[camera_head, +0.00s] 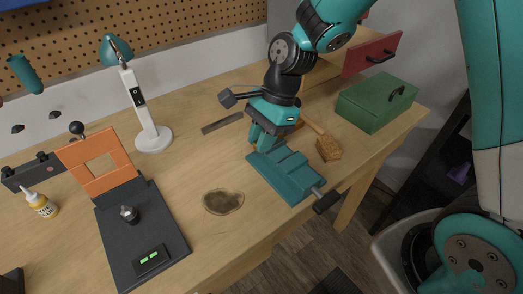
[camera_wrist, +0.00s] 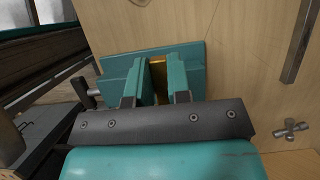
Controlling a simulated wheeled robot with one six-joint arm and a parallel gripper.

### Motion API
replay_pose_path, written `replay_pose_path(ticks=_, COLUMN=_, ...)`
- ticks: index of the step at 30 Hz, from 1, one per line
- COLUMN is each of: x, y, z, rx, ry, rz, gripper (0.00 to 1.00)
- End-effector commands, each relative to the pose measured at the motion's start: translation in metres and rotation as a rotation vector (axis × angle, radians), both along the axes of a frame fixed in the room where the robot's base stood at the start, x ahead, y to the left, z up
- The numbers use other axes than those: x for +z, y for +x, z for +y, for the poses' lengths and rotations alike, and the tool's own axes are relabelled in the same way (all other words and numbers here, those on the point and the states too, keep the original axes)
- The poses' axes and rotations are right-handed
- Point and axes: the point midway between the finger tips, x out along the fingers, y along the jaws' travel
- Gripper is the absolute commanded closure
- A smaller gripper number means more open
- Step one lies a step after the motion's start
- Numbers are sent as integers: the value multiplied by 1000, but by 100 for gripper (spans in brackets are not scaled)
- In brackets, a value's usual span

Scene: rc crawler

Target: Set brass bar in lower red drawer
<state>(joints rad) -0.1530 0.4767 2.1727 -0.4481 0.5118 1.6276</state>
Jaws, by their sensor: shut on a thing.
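My gripper (camera_head: 262,138) is over the teal vise (camera_head: 284,176) on the workbench, pointing down. In the wrist view its two teal fingers (camera_wrist: 156,85) are closed on the brass bar (camera_wrist: 158,72), which shows as a narrow gold strip between them. The vise (camera_wrist: 112,66) lies right behind the fingers; I cannot tell whether the bar still touches it. A red drawer front (camera_head: 360,56) with a black handle stands out from the wooden cabinet at the back right. A bit of red shows above it behind my arm. The drawer's inside is hidden.
A green box (camera_head: 372,106) stands in front of the red drawer. A brush (camera_head: 328,149) lies right of the vise. A grey metal strip (camera_head: 222,123), a lamp (camera_head: 153,138), a dark stain (camera_head: 223,202) and a black-and-orange stand (camera_head: 125,240) are to the left.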

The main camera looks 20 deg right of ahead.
Motion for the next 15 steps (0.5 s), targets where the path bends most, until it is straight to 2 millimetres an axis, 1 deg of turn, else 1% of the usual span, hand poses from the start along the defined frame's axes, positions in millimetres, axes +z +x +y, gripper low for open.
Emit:
replay_pose_path(ticks=4, x=-26, y=-1, z=0, rx=0, ry=-1, rz=8, gripper=100)
replay_pose_path(ticks=9, x=-37, y=-1, z=0, rx=1, ry=-1, rz=4, gripper=100)
replay_pose_path(ticks=15, x=-39, y=-1, z=0, rx=0, ry=0, rz=1, gripper=100)
